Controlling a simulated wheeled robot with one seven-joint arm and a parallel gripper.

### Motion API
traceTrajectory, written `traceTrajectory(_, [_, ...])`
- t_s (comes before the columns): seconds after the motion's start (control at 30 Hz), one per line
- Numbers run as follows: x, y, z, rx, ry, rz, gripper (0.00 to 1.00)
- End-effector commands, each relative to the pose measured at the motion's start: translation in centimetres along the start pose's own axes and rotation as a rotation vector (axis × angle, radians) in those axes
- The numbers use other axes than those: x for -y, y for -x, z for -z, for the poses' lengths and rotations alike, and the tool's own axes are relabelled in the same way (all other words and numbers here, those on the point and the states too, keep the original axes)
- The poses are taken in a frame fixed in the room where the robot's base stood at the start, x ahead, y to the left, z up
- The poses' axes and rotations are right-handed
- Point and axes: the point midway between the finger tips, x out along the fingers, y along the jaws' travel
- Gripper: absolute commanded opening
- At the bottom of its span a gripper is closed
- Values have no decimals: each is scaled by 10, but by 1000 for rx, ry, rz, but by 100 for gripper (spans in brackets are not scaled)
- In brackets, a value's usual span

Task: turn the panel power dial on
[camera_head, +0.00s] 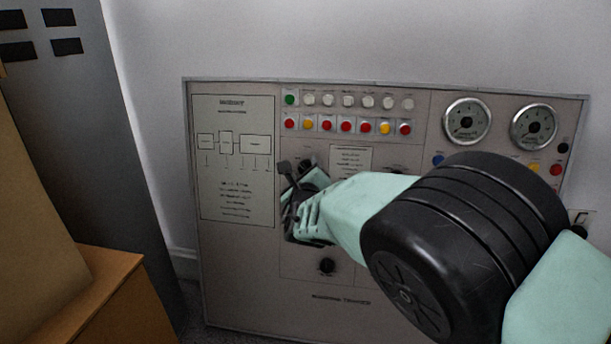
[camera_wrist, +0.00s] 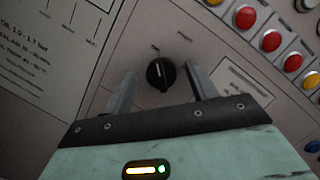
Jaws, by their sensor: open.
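The grey control panel (camera_head: 230,260) stands against the wall. A black dial (camera_wrist: 160,73) with a pale pointer line shows near the middle of the wrist view, with small unreadable labels beside it. My gripper (camera_wrist: 160,88) is open, one finger on each side of the dial. The wrist view does not show clear contact with the dial. In the head view my gripper (camera_head: 296,172) is at the panel's left middle, below the button rows, and it and my arm cover part of the dial area.
Rows of coloured buttons (camera_head: 347,126) and white ones run above my gripper. Another black knob (camera_head: 327,265) sits below it. Two round gauges (camera_head: 467,121) are at the upper right. A grey cabinet (camera_head: 120,180) and brown boxes (camera_head: 75,300) stand at the left.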

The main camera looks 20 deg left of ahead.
Motion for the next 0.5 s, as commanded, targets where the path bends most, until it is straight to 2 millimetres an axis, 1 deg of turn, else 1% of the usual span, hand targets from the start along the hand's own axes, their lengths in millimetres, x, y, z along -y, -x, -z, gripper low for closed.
traceTrajectory(0.23, [0,-1,0,0,0,0,57])
traceTrajectory(0.27, [0,-1,0,0,0,0,55])
traceTrajectory(0.3, [0,-1,0,0,0,0,44])
traceTrajectory(0.37, [0,-1,0,0,-1,0,27])
traceTrajectory(0.4, [0,-1,0,0,-1,0,16])
traceTrajectory(0.43, [0,-1,0,0,-1,0,13])
traceTrajectory(0.5, [0,-1,0,0,-1,0,13])
